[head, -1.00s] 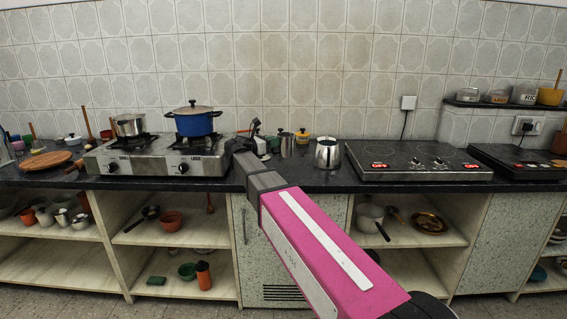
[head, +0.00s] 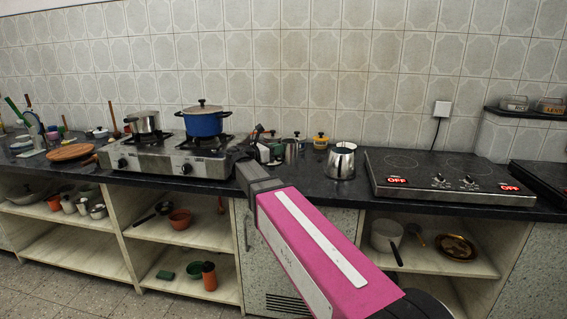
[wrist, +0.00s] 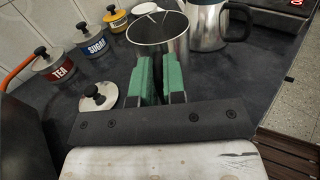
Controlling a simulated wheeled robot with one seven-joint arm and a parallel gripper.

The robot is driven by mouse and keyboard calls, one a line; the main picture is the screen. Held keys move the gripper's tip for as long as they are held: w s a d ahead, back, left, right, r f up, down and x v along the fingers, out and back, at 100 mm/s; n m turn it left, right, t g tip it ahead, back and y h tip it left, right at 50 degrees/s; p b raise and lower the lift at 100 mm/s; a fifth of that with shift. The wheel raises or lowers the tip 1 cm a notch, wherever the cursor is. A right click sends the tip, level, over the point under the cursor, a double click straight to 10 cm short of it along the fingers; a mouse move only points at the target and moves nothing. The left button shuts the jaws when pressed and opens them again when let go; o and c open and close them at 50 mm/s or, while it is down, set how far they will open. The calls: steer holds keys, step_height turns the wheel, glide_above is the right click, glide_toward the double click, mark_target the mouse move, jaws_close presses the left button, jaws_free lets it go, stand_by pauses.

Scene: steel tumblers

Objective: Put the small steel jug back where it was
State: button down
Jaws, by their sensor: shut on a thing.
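The small steel jug (wrist: 157,30) is an open, shiny cup-like vessel in the wrist view, between the green finger pads of my gripper (wrist: 160,80). My gripper is shut on it. In the head view the steel vessel (head: 291,150) stands out just right of my gripper (head: 266,151), over the dark counter. It looks upright; whether its base touches the counter is not clear. Its lower part is hidden behind the fingers in the wrist view.
A larger steel jug with black handle (wrist: 207,22) stands close right; it also shows in the head view (head: 341,162). Tea (wrist: 53,65), sugar (wrist: 91,42) and yellow (wrist: 116,20) canisters stand left, with a knobbed lid (wrist: 98,96) nearer. A gas stove (head: 170,155) and hob (head: 445,178) flank the area.

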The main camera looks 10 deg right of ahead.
mark_target(283, 159)
steer(key=d+f, duration=0.1)
steer(key=w+d+f, duration=0.1)
steer(key=shift+w+d, duration=0.1)
steer(key=shift+d, duration=0.3)
steer(key=shift+f, duration=1.9)
steer(key=shift+f, duration=0.15)
steer(key=c, duration=1.2)
jaws_free()
steer(key=shift+a+r, duration=0.1)
steer(key=shift+r, duration=0.1)
steer(key=v, duration=1.1)
steer(key=shift+a, duration=0.35)
